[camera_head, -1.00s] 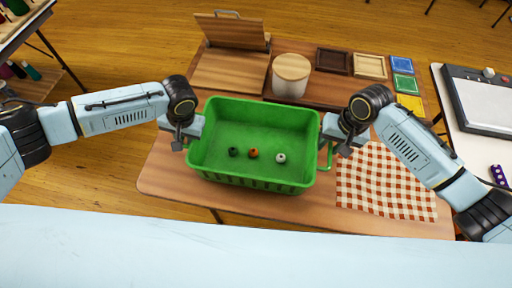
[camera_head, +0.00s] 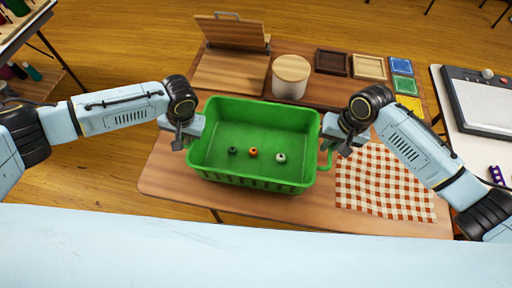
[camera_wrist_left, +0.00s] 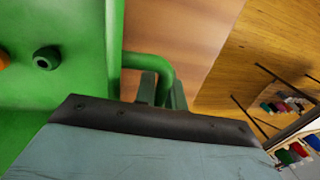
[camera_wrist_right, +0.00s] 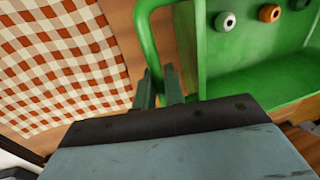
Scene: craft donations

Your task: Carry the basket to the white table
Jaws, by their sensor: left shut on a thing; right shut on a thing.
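A green basket (camera_head: 252,184) stands over the wooden table, with a small dark, an orange and a white round item inside on its floor. My left gripper (camera_head: 180,143) is shut on the basket's left handle, which shows in the left wrist view (camera_wrist_left: 152,62). My right gripper (camera_head: 343,147) is shut on the right handle, seen in the right wrist view (camera_wrist_right: 146,38). I cannot tell whether the basket touches the tabletop. A white table (camera_head: 437,84) is partly in view at the right edge.
The wooden table (camera_head: 160,178) also holds a wooden box with a raised lid (camera_head: 231,68), a lidded canister (camera_head: 291,77), two frames (camera_head: 369,66), coloured squares (camera_head: 403,85) and a checked cloth (camera_head: 385,185). A flat grey-topped device (camera_head: 480,100) lies on the white table.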

